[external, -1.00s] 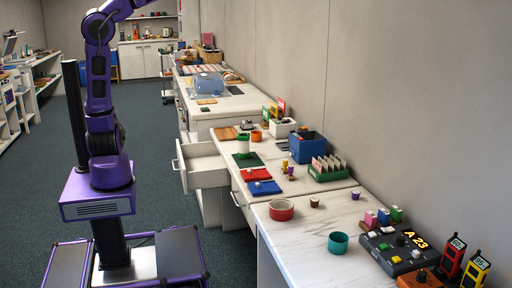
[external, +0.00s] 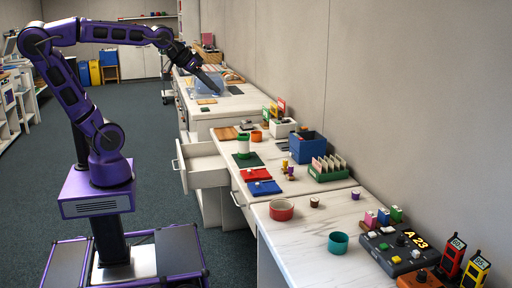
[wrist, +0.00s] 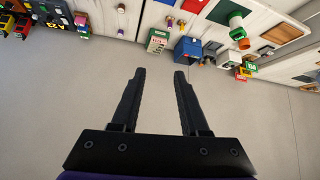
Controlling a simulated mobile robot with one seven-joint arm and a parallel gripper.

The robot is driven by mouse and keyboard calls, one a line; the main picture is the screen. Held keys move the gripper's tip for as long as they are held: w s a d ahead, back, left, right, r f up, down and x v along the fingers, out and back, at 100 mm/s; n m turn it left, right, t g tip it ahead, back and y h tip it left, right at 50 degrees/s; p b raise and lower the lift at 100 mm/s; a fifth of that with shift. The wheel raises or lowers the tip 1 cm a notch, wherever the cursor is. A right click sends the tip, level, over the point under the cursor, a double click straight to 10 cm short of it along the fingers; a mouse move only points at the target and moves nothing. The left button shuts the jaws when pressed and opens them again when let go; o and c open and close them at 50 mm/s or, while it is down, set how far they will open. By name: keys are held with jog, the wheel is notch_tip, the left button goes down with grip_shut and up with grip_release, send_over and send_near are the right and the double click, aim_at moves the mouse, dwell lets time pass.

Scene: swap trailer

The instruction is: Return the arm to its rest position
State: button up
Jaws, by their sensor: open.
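My purple arm reaches up from its column and out to the right in the external view. My gripper (external: 210,80) is at its end, pointing down and to the right, high in front of the wall and over the line of the far counter. In the wrist view, my gripper (wrist: 160,75) shows two black fingers spread apart with nothing between them. Only the wall's bare surface lies behind the fingers there.
The counter (external: 300,232) holds a red bowl (external: 281,210), a teal bowl (external: 338,243), a blue bin (external: 307,147) and a green card rack (external: 328,172). A drawer (external: 203,165) stands open. The wall (external: 400,90) runs along the right. The floor at left is clear.

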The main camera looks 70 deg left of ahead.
jog(key=s+a+f+g, duration=0.2)
jog(key=s+a+f, duration=0.2)
jog(key=s+f, duration=0.35)
jog(key=s+d+r+m+h+p, duration=0.1)
jog(key=s+d+m+h, duration=0.1)
jog(key=s+d, duration=0.2)
jog(key=shift+d+r+m+g, duration=0.2)
jog(key=shift+d+m+g, duration=0.1)
jog(key=shift+d+g, duration=0.15)
